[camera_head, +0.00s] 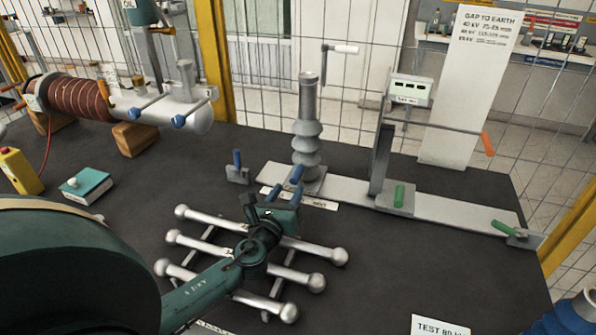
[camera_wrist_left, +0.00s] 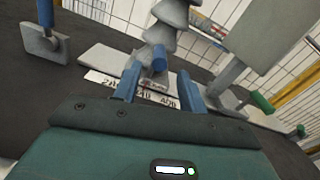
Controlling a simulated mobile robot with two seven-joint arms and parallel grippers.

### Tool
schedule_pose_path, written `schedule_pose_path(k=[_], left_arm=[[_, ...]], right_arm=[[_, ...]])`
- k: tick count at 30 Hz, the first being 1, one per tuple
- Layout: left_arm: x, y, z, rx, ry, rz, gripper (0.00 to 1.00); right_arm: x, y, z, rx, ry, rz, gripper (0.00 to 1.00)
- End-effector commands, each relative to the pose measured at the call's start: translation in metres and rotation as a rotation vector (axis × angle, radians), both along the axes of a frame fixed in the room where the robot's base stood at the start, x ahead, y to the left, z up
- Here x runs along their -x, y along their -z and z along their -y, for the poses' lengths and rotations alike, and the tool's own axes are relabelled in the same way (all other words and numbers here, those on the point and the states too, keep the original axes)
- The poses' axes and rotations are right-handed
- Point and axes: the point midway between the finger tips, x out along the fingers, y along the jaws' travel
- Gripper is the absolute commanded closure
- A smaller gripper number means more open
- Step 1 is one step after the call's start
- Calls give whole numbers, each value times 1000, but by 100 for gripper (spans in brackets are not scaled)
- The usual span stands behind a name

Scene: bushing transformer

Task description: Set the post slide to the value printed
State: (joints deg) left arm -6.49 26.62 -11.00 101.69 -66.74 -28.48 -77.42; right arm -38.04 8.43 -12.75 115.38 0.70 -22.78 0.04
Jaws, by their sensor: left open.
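The post slide (camera_head: 382,165) is a grey upright post on a block with a green handle (camera_head: 399,195). It stands on a pale rail (camera_head: 450,210), right of the ribbed grey bushing (camera_head: 306,130). A small display (camera_head: 408,90) tops the post; its digits are unreadable. A white board (camera_head: 470,90) headed "GAP TO EARTH" lists kV and mm values. A card (camera_head: 438,328) at the front reads "TEST 80", partly cut off. My left gripper (camera_head: 285,194) is open before the bushing's foot. A blue handle (camera_wrist_left: 160,58) shows just beyond its fingers (camera_wrist_left: 160,88). My right gripper is not seen.
Silver ball-ended bars (camera_head: 310,250) lie under my left arm. A blue-handled bracket (camera_head: 237,170) stands left of the bushing. An orange-tipped rod (camera_head: 487,143) juts right from the post. A green-handled end piece (camera_head: 505,228) sits at the rail's right end. Mesh fencing encloses the table.

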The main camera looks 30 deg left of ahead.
Motion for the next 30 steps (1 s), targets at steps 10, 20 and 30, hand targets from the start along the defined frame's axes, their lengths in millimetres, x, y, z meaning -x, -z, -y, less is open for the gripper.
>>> schedule_pose_path(k=[10, 20, 30], left_arm=[[-63, 0, -15, 2, 0, 1, 59], [-77, 0, -18, 3, 1, 0, 59], [-77, 0, -18, 3, 0, 0, 74]], right_arm=[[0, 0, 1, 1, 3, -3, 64], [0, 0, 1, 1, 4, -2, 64], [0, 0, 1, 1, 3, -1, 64]])
